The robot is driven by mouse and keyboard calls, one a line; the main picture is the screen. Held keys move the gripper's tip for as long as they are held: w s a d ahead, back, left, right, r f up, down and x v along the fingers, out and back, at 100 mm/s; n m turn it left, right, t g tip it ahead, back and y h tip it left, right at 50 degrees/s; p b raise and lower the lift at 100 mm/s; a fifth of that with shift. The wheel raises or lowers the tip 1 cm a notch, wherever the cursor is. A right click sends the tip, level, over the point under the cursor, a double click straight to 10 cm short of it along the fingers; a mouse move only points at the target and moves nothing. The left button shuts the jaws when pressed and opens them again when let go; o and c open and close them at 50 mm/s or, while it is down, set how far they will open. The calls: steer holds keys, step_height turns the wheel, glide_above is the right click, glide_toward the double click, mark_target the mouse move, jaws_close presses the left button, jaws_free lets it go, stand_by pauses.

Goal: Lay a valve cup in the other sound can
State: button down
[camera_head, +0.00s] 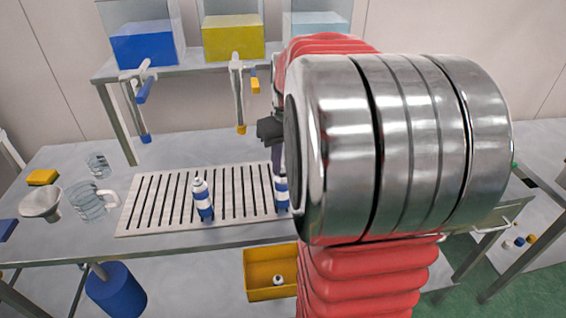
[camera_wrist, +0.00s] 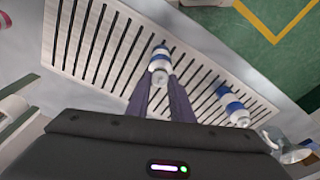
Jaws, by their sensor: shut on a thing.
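A white-and-blue can (camera_head: 203,200) stands upright on the slotted grate (camera_head: 150,205); it also shows in the wrist view (camera_wrist: 232,106). A second white-and-blue can (camera_head: 281,194) stands farther right on the grate, partly hidden by my arm. In the wrist view this second can (camera_wrist: 160,58) is straight beyond my fingertips. My gripper (camera_wrist: 160,80) points down over its top, its two dark fingers close together. They are shut on a small pale piece, apparently the valve cup (camera_wrist: 159,76). Whether it touches the can is unclear.
Glass jugs (camera_head: 92,203) and a funnel (camera_head: 41,203) stand left of the grate. Dispensing taps (camera_head: 238,95) hang behind under coloured tanks. My arm hides the right side.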

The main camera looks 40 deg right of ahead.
mark_target(283, 168)
stand_by(0.8)
steer(key=c, duration=1.5)
jaws_free()
steer(key=shift+o, duration=0.7)
steer(key=o, duration=0.4)
steer(key=shift+o, duration=0.2)
steer(key=shift+r, duration=3.5)
steer(key=shift+s, duration=0.1)
